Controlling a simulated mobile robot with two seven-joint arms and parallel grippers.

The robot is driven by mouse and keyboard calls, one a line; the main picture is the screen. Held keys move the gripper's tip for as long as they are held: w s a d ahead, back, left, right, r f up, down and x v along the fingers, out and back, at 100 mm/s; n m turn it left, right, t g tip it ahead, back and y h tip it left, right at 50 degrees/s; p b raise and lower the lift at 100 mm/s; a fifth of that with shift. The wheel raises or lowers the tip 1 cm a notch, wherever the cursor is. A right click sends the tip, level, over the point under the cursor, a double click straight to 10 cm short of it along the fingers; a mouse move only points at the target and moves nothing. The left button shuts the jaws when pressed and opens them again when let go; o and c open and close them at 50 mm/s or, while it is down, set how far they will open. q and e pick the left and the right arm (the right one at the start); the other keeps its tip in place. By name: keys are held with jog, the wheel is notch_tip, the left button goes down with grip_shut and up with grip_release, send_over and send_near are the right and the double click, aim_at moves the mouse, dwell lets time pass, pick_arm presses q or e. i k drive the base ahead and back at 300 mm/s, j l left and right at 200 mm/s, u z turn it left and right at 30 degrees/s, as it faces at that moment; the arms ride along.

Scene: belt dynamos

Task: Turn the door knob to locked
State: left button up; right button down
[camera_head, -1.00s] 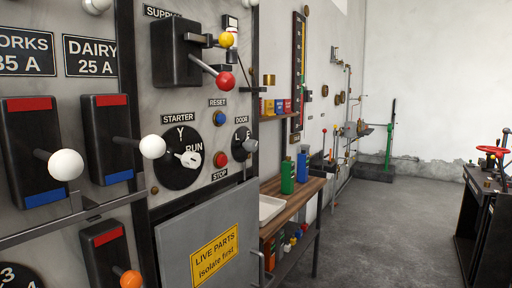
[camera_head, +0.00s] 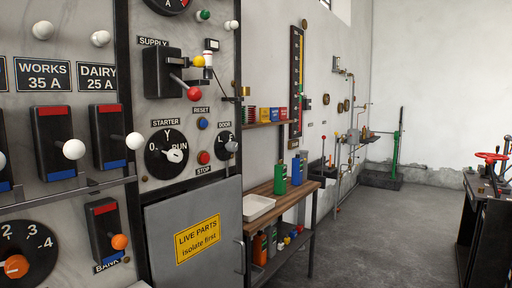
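The door knob (camera_head: 231,146) is a small grey knob on a black round dial under the "DOOR" label, at the right edge of the switch panel. An "L" shows at the dial's left; the knob covers part of the dial, so its exact setting cannot be told. Below it, the grey cabinet door (camera_head: 212,211) with the yellow "LIVE PARTS" sign looks closed. Neither of my grippers is in view.
The starter dial (camera_head: 160,155), red stop button (camera_head: 203,157), blue reset button (camera_head: 202,123) and protruding supply lever (camera_head: 193,93) lie left of the knob. A wooden bench (camera_head: 305,190) with bottles stands to the right. The floor (camera_head: 390,230) right of the bench is clear.

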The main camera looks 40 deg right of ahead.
aim_at(231, 146)
jog(key=z, duration=1.25)
jog(key=i+l+z, duration=0.35)
jog(key=i, duration=0.4)
jog(key=l, duration=0.1)
